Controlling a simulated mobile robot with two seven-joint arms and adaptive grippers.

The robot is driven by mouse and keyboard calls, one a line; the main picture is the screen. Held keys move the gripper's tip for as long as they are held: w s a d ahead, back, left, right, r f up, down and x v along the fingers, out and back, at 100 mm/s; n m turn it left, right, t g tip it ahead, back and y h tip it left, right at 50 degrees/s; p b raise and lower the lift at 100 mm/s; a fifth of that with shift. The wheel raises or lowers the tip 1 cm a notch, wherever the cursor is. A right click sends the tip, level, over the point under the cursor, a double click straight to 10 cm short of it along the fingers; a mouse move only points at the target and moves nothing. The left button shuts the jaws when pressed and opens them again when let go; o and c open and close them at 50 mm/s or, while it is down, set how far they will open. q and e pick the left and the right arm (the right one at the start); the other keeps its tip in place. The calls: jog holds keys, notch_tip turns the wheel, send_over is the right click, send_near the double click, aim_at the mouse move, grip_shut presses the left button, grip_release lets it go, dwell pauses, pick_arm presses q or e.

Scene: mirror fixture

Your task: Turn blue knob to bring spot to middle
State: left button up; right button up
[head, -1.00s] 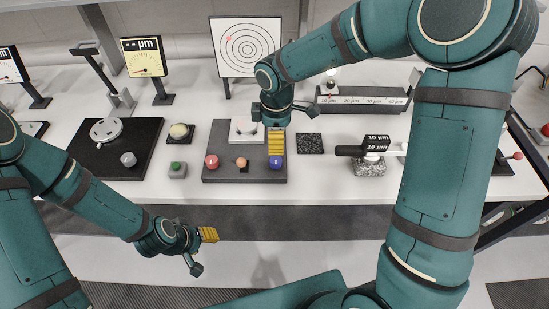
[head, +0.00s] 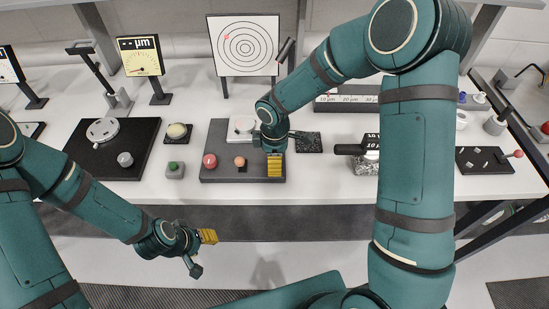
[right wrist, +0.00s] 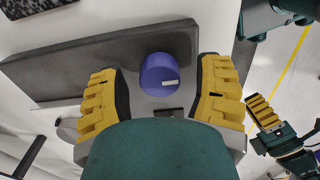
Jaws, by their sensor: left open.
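The blue knob (right wrist: 168,74) shows in the right wrist view with a white mark on its face. It lies between the two yellow fingers of my right gripper (head: 275,166), with visible gaps on both sides, so the gripper is open around it. In the head view the gripper hides the knob. The red spot (head: 227,37) is on the ringed target board (head: 213,62), up and left of the rings' centre. My left gripper (head: 206,239) is open and empty in front of the table.
The grey fixture base (head: 219,134) also carries a red knob (head: 209,161), an orange knob (head: 240,162) and a white part with the mirror mount. A black-handled block (head: 368,160) stands to the right.

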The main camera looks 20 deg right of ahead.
grip_shut()
jog(key=m+b, duration=0.2)
jog(key=m, duration=0.1)
jog(key=m+b, duration=0.2)
jog(key=m, duration=0.2)
jog(key=m+b, duration=0.1)
jog(key=m, duration=0.3)
jog(key=shift+m, duration=0.3)
jog(key=m, duration=0.4)
jog(key=shift+b, duration=0.35)
